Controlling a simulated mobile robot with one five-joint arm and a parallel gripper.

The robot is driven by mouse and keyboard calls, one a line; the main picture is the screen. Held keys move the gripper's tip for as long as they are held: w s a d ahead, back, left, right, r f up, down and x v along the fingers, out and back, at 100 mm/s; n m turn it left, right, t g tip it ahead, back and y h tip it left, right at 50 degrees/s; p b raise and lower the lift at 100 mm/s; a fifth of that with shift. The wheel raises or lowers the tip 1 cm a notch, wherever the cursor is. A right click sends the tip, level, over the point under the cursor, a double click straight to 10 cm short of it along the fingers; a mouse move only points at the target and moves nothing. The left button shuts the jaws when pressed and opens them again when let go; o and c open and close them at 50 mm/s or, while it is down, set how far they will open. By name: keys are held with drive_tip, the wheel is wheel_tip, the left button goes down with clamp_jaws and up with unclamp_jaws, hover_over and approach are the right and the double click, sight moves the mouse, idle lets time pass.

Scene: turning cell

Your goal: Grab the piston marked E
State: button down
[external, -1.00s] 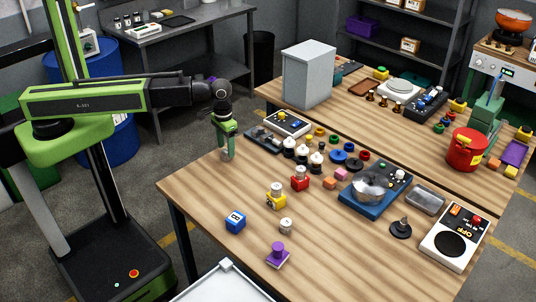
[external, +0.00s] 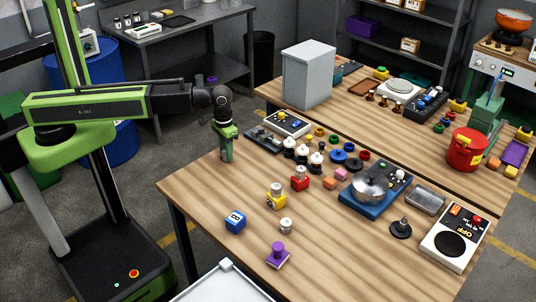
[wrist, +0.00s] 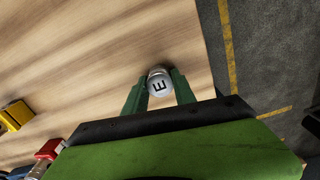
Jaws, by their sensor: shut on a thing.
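The piston marked E (wrist: 159,84) is a small light grey cylinder with a black E on its top, seen in the wrist view. My gripper (wrist: 159,90) has its two green fingers on either side of it, shut on it. In the external view my gripper (external: 227,157) points down at the far left edge of the wooden table (external: 200,185). The piston is hard to make out between the fingers there. I cannot tell whether it still touches the table top.
A yellow block with a silver piston (external: 276,197), a red block (external: 300,180), a blue block (external: 235,221), another small silver piston (external: 286,226) and a purple piece (external: 277,256) stand to the right. A dark tray (external: 263,140) lies behind my gripper. The table's front left is clear.

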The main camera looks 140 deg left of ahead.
drive_tip(key=r+p, duration=0.5)
drive_tip(key=shift+w+d+r, duration=0.1)
drive_tip(key=shift+d+r, duration=0.05)
drive_tip(key=shift+d, duration=0.25)
drive_tip(key=w+d+r+p, duration=0.3)
drive_tip(key=d+r+p, duration=0.2)
drive_tip(key=d, duration=0.5)
drive_tip(key=shift+d+r+p, duration=0.2)
drive_tip(key=shift+r+p, duration=0.15)
drive_tip(key=shift+p, duration=0.15)
